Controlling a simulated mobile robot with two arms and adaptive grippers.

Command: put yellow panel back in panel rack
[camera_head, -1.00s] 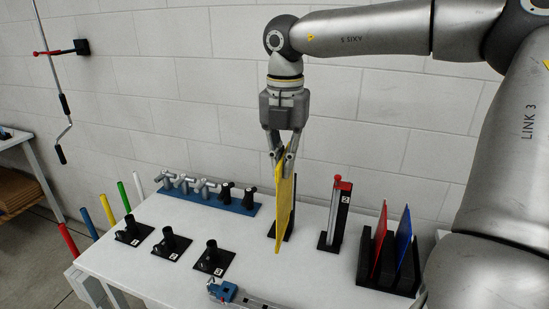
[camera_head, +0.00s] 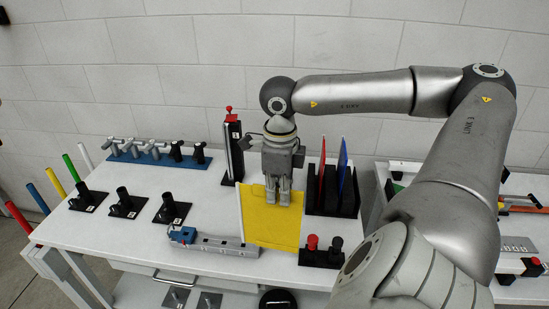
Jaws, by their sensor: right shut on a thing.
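My right gripper (camera_head: 284,196) points down and is shut on the top part of the yellow panel (camera_head: 268,226). The panel hangs with its broad face toward me, in front of and left of the panel rack. The black panel rack (camera_head: 345,203) stands on the white table. It holds a red panel (camera_head: 322,172) and a blue panel (camera_head: 343,167), both upright. The gripper hides the rack's left part, and I cannot tell whether the panel's lower edge touches the table. My left gripper does not show.
A black stand with a red top (camera_head: 232,150) is left of the gripper. A blue-ended vise-like fixture (camera_head: 215,242) lies left of the panel. A block with red and black knobs (camera_head: 320,252) is at its right. Several black holders stand at left. A second table (camera_head: 470,225) is at right.

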